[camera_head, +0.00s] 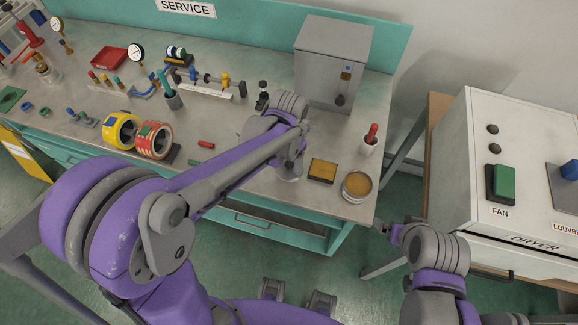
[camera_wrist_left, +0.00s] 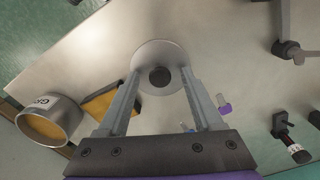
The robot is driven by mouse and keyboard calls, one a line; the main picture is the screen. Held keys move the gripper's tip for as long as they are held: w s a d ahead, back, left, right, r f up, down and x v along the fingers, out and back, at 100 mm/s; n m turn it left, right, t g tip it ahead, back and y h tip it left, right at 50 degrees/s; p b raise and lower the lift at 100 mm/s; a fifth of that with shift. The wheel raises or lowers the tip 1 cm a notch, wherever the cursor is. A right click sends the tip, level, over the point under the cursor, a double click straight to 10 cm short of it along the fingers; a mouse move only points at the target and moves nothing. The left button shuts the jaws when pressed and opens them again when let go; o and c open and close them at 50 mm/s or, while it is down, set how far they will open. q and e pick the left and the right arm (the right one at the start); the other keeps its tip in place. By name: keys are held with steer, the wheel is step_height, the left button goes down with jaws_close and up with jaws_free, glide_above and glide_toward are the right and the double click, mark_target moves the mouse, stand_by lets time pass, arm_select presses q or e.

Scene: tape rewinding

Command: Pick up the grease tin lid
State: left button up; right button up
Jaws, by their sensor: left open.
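The grease tin lid (camera_wrist_left: 158,52) is a pale round disc with a dark knob (camera_wrist_left: 160,76), lying on the bench. In the head view its pale edge (camera_head: 287,178) shows just under my left gripper (camera_head: 290,165), which hides most of it. In the left wrist view my left gripper (camera_wrist_left: 160,78) is open, with its fingers on either side of the knob and over the disc. Nothing is clamped; contact cannot be told. The grease tin (camera_head: 357,186), with yellow-brown content, stands open nearby and also shows in the wrist view (camera_wrist_left: 47,122). My right gripper (camera_head: 385,228) is off the bench's right edge, its jaws unclear.
A yellow-topped block (camera_head: 322,171) lies between lid and tin. A white cup with a red-handled tool (camera_head: 369,140) stands behind. A grey box (camera_head: 333,62) is at the back. Tape rolls (camera_head: 154,140) stand left. The bench's front edge is close to the lid.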

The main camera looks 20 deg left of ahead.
arm_select(q)
jaws_close()
steer(key=shift+r, duration=0.1)
